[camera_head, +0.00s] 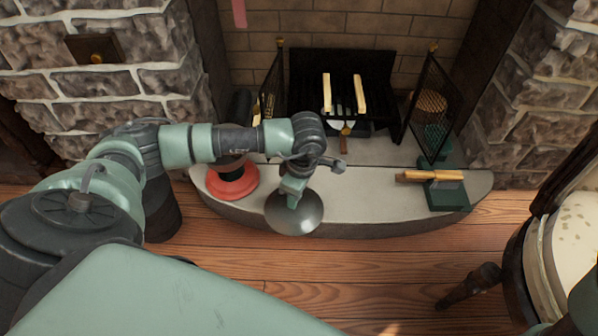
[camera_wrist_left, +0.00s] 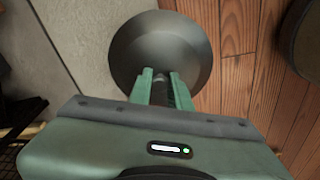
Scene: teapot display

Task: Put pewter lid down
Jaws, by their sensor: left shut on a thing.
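The pewter lid (camera_head: 295,218) is a round grey metal disc at the front edge of the pale stone hearth (camera_head: 360,203). In the wrist view the lid (camera_wrist_left: 160,45) fills the top middle, its rim over the border of hearth and wood floor. My left gripper (camera_head: 293,197) points down at its centre; in the wrist view its green fingers (camera_wrist_left: 160,86) are shut on the lid's dark knob. I cannot tell whether the lid touches the hearth or hangs above it. My right gripper is not in view.
A red round base (camera_head: 232,181) stands left of the lid. A dark green block (camera_head: 446,195) with a wooden-handled tool (camera_head: 429,176) sits at the right. The fireplace grate (camera_head: 340,85) is behind. The hearth between lid and block is clear. A chair (camera_head: 560,255) stands at right.

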